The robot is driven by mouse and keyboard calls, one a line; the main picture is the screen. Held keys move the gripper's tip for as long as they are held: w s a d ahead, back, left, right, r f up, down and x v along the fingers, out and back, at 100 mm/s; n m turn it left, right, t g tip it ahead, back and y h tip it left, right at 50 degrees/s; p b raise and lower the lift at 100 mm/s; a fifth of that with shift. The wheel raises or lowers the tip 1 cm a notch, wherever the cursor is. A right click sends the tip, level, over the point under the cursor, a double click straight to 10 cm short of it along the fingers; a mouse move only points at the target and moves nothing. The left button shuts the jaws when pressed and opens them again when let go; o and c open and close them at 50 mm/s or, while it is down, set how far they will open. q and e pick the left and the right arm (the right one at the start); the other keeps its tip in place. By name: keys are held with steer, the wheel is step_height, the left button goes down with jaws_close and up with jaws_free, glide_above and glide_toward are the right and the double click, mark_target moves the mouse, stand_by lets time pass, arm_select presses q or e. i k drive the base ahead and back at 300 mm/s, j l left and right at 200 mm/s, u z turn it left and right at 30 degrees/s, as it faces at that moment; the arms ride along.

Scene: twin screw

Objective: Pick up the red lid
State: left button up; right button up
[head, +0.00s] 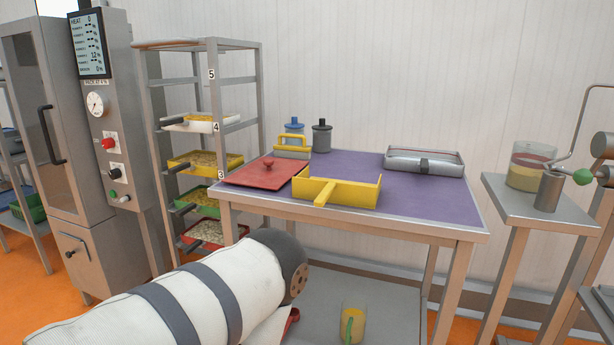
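The red lid (255,176) is a flat, rectangular red plate with a small round red knob on top. It lies at the left end of the purple-topped table (420,203), close to the table's left edge. A yellow open-fronted tray or scoop (338,193) with a front handle sits just to its right. A part of my own white arm with dark bands comes in from the lower left, in front of the table and below the lid.
A yellow-handled tool (292,151), blue-lidded jar (294,128) and dark-lidded jar (321,136) stand behind the lid. A grey metal container (425,162) is at the back right. A rack (228,141) with trays stands left. The table's front right is clear.

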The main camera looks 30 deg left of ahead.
mark_target(271, 174)
steer(key=u, duration=1.3)
